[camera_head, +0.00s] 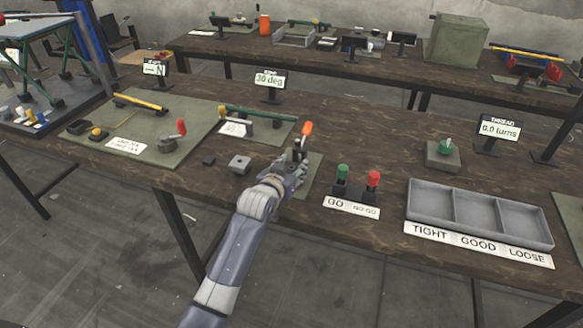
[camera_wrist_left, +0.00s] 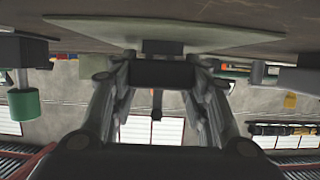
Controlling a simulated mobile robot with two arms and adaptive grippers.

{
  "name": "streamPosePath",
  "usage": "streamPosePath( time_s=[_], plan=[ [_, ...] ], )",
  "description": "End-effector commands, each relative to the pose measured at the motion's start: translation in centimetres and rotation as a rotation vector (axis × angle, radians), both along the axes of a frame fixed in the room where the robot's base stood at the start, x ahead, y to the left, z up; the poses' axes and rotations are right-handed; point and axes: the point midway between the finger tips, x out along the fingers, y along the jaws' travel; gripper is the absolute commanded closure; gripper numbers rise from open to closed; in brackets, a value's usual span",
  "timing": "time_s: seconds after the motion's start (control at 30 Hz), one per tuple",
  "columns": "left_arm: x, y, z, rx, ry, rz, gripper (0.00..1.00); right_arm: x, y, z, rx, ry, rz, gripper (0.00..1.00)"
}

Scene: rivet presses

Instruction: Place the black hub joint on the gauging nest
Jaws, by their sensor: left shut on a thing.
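My left gripper (camera_head: 296,168) reaches over a small green mat (camera_head: 313,178) at the middle of the near bench. It is shut on a dark block, seen in the left wrist view as the black hub joint (camera_wrist_left: 164,73) between the fingers. In the head view the gripper mostly hides it. The joint is low, close to the mat (camera_wrist_left: 215,35); I cannot tell whether it touches anything below. An orange-handled clamp (camera_head: 306,129) stands just behind the gripper. The gauging nest is not clearly seen; the gripper may cover it. My right gripper is not in view.
A grey block (camera_head: 240,164) and a small black piece (camera_head: 208,160) lie left of the gripper. Green (camera_head: 342,172) and red (camera_head: 373,180) gauge handles stand close on its right. A three-part tray (camera_head: 478,213) is farther right. Display stands (camera_head: 270,80) line the back.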

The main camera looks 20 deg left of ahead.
Motion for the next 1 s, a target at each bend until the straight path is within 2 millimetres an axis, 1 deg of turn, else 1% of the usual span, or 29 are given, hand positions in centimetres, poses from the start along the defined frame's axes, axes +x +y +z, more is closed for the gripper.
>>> streamPosePath(
  time_s=[0.37,0.4,0.47,0.5,0.8,0.9,1.0],
  plan=[
    [-0.01,-0.01,-0.47,0.000,-0.001,0.000,0.81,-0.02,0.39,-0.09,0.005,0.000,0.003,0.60],
    [-0.02,-0.01,-0.55,0.000,-0.001,0.000,0.55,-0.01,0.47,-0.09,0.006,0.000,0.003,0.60],
    [-0.02,-0.01,-0.49,0.000,-0.001,0.000,0.42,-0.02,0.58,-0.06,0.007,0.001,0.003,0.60],
    [-0.02,-0.01,-0.50,0.000,-0.001,0.000,0.37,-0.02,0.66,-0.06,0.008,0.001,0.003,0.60],
    [-0.02,0.00,-0.43,0.000,-0.001,0.000,0.37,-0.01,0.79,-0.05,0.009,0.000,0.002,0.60],
    [-0.06,0.00,0.00,0.000,-0.002,0.000,0.37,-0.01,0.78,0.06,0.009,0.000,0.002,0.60],
    [-0.86,0.03,0.10,0.000,-0.001,0.000,0.37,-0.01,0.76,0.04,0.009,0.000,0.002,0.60]
  ],
)
